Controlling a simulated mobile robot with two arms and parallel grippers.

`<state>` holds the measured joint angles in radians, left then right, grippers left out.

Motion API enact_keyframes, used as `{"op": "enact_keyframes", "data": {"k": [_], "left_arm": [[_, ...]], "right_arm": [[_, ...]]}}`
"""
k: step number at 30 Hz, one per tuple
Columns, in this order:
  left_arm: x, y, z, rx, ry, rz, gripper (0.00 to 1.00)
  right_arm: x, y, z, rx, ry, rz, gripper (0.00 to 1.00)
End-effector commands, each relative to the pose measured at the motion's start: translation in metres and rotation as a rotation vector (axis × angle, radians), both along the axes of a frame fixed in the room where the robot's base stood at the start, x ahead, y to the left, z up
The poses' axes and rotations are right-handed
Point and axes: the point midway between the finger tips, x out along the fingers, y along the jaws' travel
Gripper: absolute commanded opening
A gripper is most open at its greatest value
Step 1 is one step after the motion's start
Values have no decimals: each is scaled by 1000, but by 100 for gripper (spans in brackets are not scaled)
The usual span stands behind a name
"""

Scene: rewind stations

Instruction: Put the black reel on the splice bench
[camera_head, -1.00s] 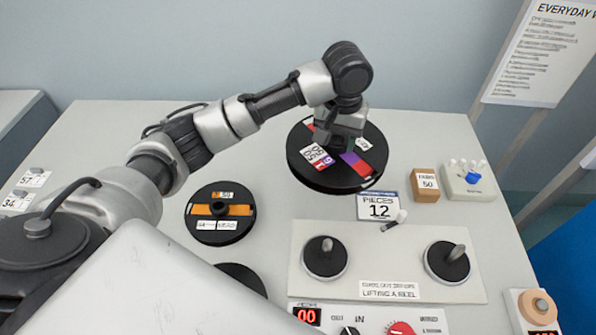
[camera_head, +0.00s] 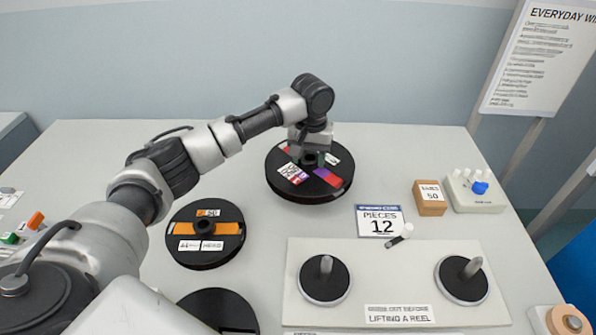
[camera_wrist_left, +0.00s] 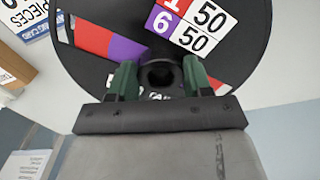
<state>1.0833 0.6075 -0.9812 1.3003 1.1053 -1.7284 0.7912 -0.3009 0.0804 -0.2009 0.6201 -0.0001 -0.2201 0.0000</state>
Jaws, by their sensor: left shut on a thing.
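A black reel (camera_head: 310,190) with red, purple and white labels is at the back middle of the pale bench top (camera_head: 390,160). My left gripper (camera_head: 311,158) is above it, shut on its central hub. In the left wrist view, green fingertips (camera_wrist_left: 158,80) lie on both sides of the hub of this reel (camera_wrist_left: 240,60). The reel looks level and close to the surface; I cannot tell whether it touches. No label tells me whether this top is the splice bench. My right gripper is not in view.
A plate with two spindles (camera_head: 395,270), a "PIECES 12" card (camera_head: 381,221), a small brown box (camera_head: 430,198) and a pegged block (camera_head: 476,192) stand to the right.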

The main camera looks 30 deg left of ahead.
Motion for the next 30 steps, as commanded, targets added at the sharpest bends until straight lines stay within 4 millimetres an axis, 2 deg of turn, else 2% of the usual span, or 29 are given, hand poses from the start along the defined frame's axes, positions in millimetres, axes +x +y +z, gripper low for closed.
{"op": "enact_keyframes", "data": {"k": [3,7,17,29,30], "left_arm": [[-3,19,-11,0,0,1,16],[-5,28,-17,-1,-1,-2,16],[-5,29,-55,-1,-1,-2,16],[-5,28,-60,-2,-1,-2,16],[-5,28,-60,-2,-1,-2,56]], "right_arm": [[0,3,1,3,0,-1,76],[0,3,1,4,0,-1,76],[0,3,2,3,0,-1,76],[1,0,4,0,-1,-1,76],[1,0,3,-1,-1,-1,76]]}}
